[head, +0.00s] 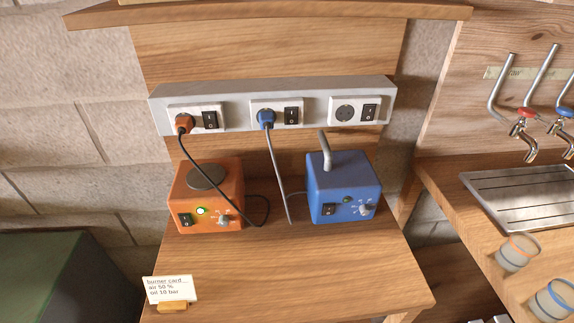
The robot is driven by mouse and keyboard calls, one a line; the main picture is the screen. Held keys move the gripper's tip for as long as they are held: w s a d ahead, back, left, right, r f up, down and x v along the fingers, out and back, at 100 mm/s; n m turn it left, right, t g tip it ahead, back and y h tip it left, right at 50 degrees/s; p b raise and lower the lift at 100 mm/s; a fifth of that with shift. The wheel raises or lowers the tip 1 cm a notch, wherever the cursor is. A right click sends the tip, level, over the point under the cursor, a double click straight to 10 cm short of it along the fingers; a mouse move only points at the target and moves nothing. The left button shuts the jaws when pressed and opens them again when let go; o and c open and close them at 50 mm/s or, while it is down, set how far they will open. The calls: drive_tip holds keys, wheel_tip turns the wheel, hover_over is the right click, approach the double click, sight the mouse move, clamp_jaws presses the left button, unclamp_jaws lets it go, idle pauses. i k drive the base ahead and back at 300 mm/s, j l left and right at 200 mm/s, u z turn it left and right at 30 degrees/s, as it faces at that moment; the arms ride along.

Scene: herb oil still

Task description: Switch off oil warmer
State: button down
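An orange box (227,190) with a round dark plate on top stands on the left of the wooden shelf; it looks like the oil warmer, though no name on it is readable. Its front has a rocker switch (186,219), a glowing yellow-green lamp (201,211) and a knob (223,220). Its dark cord runs up to an orange plug (184,122) in the left socket, beside a black rocker switch (209,120). A blue box (343,181) with a bent grey pipe stands to the right; its lamp (347,200) looks unlit. My gripper is not in view.
A blue plug (266,117) sits in the middle socket; the right socket (345,113) is empty. A burner card (170,289) stands at the shelf's front left. The shelf front (300,270) is clear. Taps (523,130), a drain tray (530,190) and glasses (517,251) are at right.

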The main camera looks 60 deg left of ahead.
sight(185, 221)
drive_tip(key=u, duration=1.9)
